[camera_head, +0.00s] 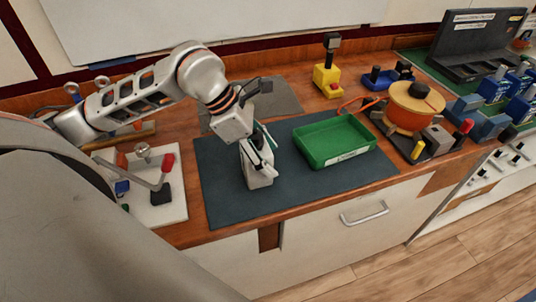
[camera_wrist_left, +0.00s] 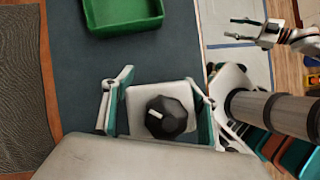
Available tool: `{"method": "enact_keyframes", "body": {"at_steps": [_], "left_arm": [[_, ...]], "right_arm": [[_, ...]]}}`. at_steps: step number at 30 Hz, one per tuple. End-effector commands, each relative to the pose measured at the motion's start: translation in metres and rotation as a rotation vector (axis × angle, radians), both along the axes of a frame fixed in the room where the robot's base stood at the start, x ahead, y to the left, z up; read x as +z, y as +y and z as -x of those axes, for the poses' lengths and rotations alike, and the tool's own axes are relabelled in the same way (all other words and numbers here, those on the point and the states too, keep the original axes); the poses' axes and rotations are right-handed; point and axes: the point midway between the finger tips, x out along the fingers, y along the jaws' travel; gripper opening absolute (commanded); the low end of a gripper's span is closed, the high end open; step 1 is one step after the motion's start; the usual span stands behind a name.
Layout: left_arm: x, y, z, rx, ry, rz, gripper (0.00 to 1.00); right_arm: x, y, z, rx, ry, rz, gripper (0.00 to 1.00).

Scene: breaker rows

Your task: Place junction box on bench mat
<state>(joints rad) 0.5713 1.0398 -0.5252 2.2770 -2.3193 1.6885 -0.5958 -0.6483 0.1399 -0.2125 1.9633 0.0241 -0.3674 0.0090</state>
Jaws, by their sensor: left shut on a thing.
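The junction box (camera_head: 257,175) is a pale grey box with a black knob on its top; the knob shows in the left wrist view (camera_wrist_left: 166,117). My left gripper (camera_head: 258,152) comes down over it from above, with its green-padded fingers shut on two opposite sides of the box. The box is upright over the front middle of the dark blue-grey bench mat (camera_head: 225,190). I cannot tell for sure whether its base touches the mat. My right gripper (camera_wrist_left: 243,34) shows at the upper right of the left wrist view, apart from the box, with its fingers spread and empty.
A green tray (camera_head: 335,141) sits on the mat to the right of the box. An orange round object (camera_head: 408,108) and small tools stand further right. A white board with a red-handled lever (camera_head: 150,205) lies to the left. The front mat strip is clear.

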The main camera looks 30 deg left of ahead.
Motion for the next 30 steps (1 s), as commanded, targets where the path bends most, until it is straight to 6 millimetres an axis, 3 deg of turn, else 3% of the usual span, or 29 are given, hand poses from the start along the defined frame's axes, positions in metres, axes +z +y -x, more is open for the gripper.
{"method": "enact_keyframes", "body": {"at_steps": [5, 6, 8, 20, 23, 30], "left_arm": [[0.0, 0.0, 0.0, 0.0, -0.002, 0.0, 0.17], [-0.001, 0.0, 0.0, 0.0, 0.001, 0.0, 0.65], [0.0, 0.0, 0.0, 0.0, 0.001, 0.0, 0.76], [0.003, 0.001, 0.0, 0.0, 0.0, 0.0, 0.76], [0.011, 0.006, 0.003, 0.0, -0.002, -0.001, 0.76], [0.052, 0.027, 0.014, 0.002, -0.003, -0.003, 0.76]], "right_arm": [[-0.002, 0.0, 0.001, 0.0, 0.003, 0.001, 0.4], [-0.002, 0.0, 0.001, 0.0, 0.003, 0.001, 0.4], [-0.002, 0.0, 0.001, 0.0, 0.004, 0.001, 0.4], [-0.002, 0.0, 0.001, 0.0, 0.003, 0.001, 0.4], [-0.002, 0.0, 0.001, 0.0, 0.003, 0.001, 0.4], [-0.005, 0.0, 0.001, 0.0, 0.004, 0.0, 0.4]]}}
